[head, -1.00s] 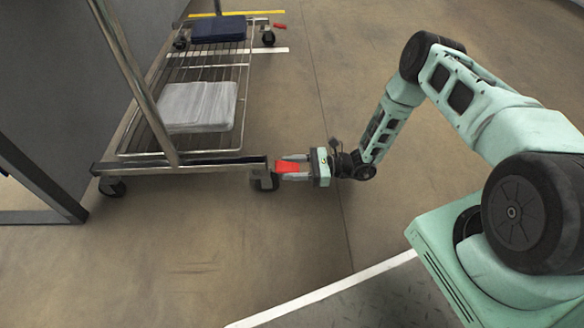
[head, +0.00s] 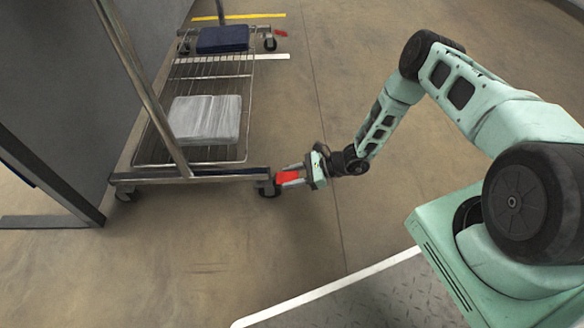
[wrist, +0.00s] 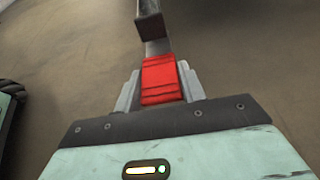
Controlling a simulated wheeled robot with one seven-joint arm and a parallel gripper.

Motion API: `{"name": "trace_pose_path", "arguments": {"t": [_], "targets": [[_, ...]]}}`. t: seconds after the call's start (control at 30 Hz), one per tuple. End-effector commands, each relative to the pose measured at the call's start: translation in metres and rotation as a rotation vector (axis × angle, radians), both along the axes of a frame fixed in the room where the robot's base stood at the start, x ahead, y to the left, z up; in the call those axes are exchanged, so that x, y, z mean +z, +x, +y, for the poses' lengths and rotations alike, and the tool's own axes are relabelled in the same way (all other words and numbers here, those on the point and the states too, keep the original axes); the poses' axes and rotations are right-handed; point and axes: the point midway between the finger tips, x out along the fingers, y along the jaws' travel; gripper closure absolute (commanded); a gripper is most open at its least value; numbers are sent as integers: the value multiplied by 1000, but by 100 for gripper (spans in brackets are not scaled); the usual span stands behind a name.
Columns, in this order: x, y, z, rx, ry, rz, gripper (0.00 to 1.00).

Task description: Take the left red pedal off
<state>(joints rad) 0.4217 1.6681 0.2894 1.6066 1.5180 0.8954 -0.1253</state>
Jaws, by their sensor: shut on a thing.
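The red pedal (head: 288,178) is at the near right caster (head: 268,188) of the wheeled rack (head: 225,177). My gripper (head: 285,177) is shut on it from the right, one finger along each side. In the wrist view the red pedal (wrist: 159,80) lies between the fingers of my gripper (wrist: 160,84). A grey stem with a dark block (wrist: 151,26) runs on beyond it. I cannot tell whether the pedal is still joined to the caster. A second small red pedal (head: 281,33) shows at the far right caster.
The rack's wire shelf carries a pale wrapped stack (head: 205,120) and a dark blue folded stack (head: 222,39). A slanting metal post rises at its near end. A dark frame (head: 50,178) stands at the left. The floor right of the rack is clear.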

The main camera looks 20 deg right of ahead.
Motion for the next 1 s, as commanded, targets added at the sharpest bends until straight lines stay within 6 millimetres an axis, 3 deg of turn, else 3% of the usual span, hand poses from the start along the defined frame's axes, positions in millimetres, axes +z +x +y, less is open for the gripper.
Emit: {"name": "trace_pose_path", "arguments": {"t": [0.03,0.3,0.83,0.87,0.9,0.93,1.0], "targets": [[7,0,-1,-1,-29,10,83],[4,0,0,-1,-130,42,83],[0,0,0,-2,-160,52,83],[0,0,0,-2,-160,52,57],[0,0,0,-2,-159,52,46],[0,1,0,-2,-159,52,38],[1,1,0,-1,-158,52,38]]}}
